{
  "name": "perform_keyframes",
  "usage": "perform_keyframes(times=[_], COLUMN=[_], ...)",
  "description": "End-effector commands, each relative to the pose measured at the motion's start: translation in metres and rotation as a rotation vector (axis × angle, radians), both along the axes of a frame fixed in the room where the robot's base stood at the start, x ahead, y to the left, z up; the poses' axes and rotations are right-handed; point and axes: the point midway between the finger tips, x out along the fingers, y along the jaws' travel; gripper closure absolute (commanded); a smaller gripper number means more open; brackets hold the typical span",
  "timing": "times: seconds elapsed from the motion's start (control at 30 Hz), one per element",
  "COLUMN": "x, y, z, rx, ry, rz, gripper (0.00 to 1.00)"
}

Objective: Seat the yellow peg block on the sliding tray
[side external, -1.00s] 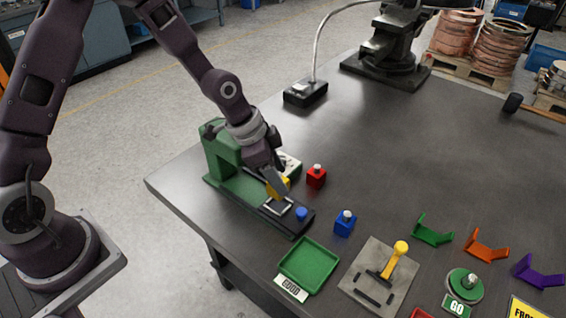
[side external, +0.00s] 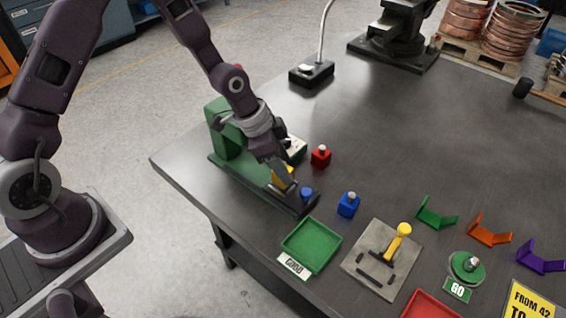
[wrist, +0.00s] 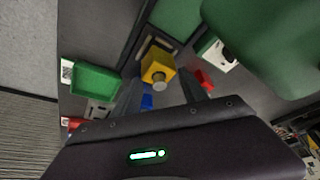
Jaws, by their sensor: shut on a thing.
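The yellow peg block (side external: 281,177) is partly hidden by my gripper (side external: 288,187) in the side view, low over the dark rail of the green fixture (side external: 228,146). In the wrist view the yellow block (wrist: 158,66), with its grey peg toward the camera, sits between the fingers of my shut gripper (wrist: 160,90). The sliding tray (wrist: 150,48) shows as a pale-edged frame just beyond the block; my gripper hides it in the side view. I cannot tell whether the block touches the tray. A blue knob (side external: 307,193) stands at the rail's near end.
A red peg block (side external: 320,157) and a blue peg block (side external: 348,205) stand right of the fixture. A green bin (side external: 312,244) and a plate with a yellow-handled lever (side external: 392,246) are nearer. Coloured cradles stand at right.

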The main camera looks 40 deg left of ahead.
Motion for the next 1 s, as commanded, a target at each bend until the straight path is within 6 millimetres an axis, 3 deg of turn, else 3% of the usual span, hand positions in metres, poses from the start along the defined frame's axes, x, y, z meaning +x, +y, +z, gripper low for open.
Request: perform_keyframes(times=[1.0], x=[0.0], y=[0.0], z=[-0.009], rx=[0.0], ry=[-0.001], rz=[-0.001], gripper=[0.99])
